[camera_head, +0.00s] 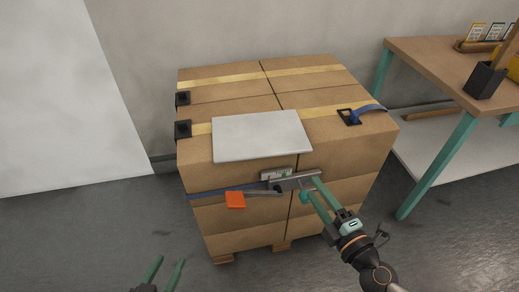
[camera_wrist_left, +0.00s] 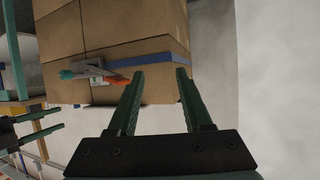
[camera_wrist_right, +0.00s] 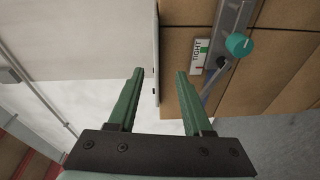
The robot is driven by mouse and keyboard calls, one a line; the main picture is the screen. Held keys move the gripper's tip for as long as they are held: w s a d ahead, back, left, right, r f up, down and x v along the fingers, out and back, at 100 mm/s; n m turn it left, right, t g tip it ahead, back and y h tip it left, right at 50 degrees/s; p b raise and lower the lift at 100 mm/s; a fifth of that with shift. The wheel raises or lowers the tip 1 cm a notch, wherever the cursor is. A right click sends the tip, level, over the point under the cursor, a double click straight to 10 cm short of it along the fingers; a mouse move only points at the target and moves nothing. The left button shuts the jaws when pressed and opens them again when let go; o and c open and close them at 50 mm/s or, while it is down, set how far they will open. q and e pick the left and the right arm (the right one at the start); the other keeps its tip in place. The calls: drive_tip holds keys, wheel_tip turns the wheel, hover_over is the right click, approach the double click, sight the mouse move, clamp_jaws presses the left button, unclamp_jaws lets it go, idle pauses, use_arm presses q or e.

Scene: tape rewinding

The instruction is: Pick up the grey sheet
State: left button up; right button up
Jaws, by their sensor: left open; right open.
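The grey sheet (camera_head: 262,135) lies flat on top of the strapped carton stack, with its front edge at the stack's front edge. In the right wrist view it appears as a thin pale edge (camera_wrist_right: 156,40). My right gripper (camera_head: 311,187) is open and empty in front of the stack, near the sheet's front right corner. In the right wrist view its fingers (camera_wrist_right: 160,72) lie either side of the line of the sheet's edge; the remaining distance is unclear. My left gripper (camera_head: 166,268) is open and empty, low and left of the stack; its fingers (camera_wrist_left: 160,75) point towards the cartons.
A strap tensioner (camera_head: 278,183) with an orange handle (camera_head: 235,200) and a teal knob (camera_wrist_right: 238,44) projects from the stack's front, close to my right gripper. A workbench (camera_head: 425,60) stands on the right. The floor left of the stack is clear.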

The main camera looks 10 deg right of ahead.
drive_tip(key=n, duration=0.1)
drive_tip(key=p, duration=0.2)
approach(286, 154)
drive_tip(key=d+x, duration=0.1)
drive_tip(key=x, duration=0.2)
drive_tip(key=shift+y, duration=0.4)
drive_tip(key=x, duration=0.1)
drive_tip(key=p+x, duration=0.1)
drive_tip(key=x, duration=0.3)
drive_tip(key=shift+w+a+f, duration=0.1)
drive_tip(key=shift+a+f, duration=0.05)
drive_tip(key=shift+a, duration=0.15)
drive_tip(key=shift+w+a, duration=0.15)
drive_tip(key=shift+w, duration=0.4)
use_arm(q)
drive_tip(key=s+f+g, duration=0.3)
drive_tip(key=s+f, duration=0.1)
drive_tip(key=f, duration=0.1)
drive_tip(key=shift+s+d+n, duration=0.2)
drive_tip(key=shift+d+n, duration=0.1)
drive_tip(key=shift+f, duration=0.15)
use_arm(e)
drive_tip(key=shift+c, duration=0.2)
clamp_jaws()
